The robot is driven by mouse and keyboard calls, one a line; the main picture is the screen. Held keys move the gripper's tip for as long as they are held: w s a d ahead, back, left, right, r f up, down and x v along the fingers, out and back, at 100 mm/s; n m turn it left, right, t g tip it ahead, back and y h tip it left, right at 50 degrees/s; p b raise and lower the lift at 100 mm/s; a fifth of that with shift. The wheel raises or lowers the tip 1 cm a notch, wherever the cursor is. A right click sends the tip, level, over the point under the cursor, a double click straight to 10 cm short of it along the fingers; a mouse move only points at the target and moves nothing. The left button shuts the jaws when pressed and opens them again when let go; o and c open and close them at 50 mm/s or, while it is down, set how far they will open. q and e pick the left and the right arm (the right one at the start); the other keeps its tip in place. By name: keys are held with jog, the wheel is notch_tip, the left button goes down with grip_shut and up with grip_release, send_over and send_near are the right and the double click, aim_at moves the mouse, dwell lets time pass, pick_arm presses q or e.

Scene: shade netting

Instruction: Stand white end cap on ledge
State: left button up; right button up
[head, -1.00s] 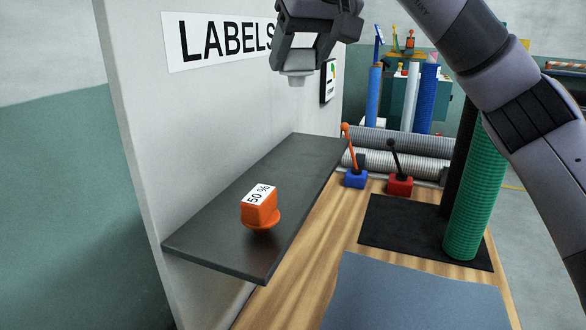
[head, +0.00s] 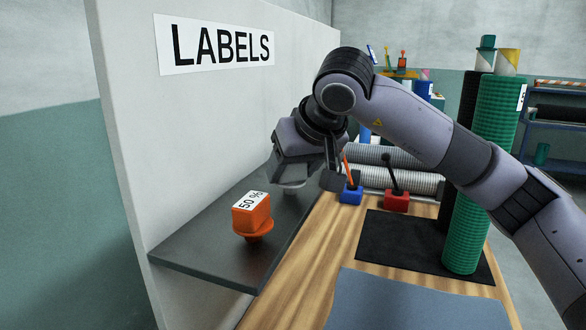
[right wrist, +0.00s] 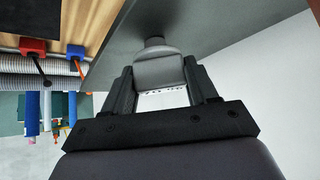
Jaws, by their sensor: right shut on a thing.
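The white end cap (right wrist: 158,70), pale grey in this light, sits between the two dark fingers of my right gripper (right wrist: 160,80) in the right wrist view. The gripper is shut on it, and its narrower end points at the dark ledge (right wrist: 128,40). In the head view my right gripper (head: 302,178) is low over the far part of the ledge (head: 205,262), and the cap is mostly hidden by it. I cannot tell whether the cap touches the ledge. My left gripper is not in view.
An orange end cap (head: 252,215) marked "50 %" stands on the near part of the ledge. A wall panel with a LABELS sign (head: 215,42) rises behind the ledge. Blue (head: 351,194) and red (head: 396,201) lever blocks and a green net roll (head: 482,195) stand to the right.

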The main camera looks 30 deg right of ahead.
jog(key=shift+r, duration=0.1)
jog(key=o, duration=1.4)
jog(key=shift+s+r, duration=0.2)
jog(key=shift+r, duration=0.1)
jog(key=v, duration=1.1)
jog(key=shift+s+r+p, duration=0.1)
jog(key=shift+p, duration=0.25)
